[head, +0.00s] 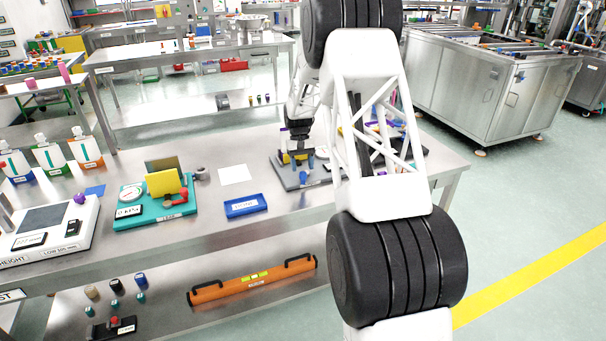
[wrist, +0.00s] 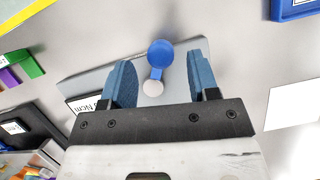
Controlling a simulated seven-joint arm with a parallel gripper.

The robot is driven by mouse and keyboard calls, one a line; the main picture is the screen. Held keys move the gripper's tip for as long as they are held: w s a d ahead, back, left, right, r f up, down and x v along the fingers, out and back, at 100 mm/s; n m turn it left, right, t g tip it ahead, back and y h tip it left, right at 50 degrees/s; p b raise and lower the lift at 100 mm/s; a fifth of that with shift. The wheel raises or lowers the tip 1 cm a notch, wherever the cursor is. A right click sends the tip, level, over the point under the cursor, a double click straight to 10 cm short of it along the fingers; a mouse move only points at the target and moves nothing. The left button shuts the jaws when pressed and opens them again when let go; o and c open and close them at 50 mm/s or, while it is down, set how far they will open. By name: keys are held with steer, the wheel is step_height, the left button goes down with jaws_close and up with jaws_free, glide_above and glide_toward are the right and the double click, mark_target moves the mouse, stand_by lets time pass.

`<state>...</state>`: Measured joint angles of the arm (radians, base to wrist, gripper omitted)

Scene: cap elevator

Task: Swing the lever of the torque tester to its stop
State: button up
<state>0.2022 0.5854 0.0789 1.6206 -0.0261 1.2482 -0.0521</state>
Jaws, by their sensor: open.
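The torque tester (wrist: 183,102) is a grey plate with a label partly reading "Ncm"; my gripper covers part of it in the wrist view. Its lever (wrist: 159,55) has a round blue knob, with a short blue arm running to a pale round pivot. My gripper (wrist: 158,66) is open, with one blue finger on each side of the lever. Gaps show between the knob and both fingers, and nothing is held. In the head view, the tester's grey plate (head: 284,183) lies on the steel bench below my gripper, where the lever is hard to make out.
A blue tray (head: 246,206) and a white sheet (head: 235,174) lie left of the tester. Further left is a teal fixture (head: 153,220) with a dial and a yellow block. Dark and coloured items stand close on the other side. Bare bench lies in front.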

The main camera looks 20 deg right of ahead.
mark_target(303, 172)
steer(key=shift+x, duration=1.6)
jaws_close()
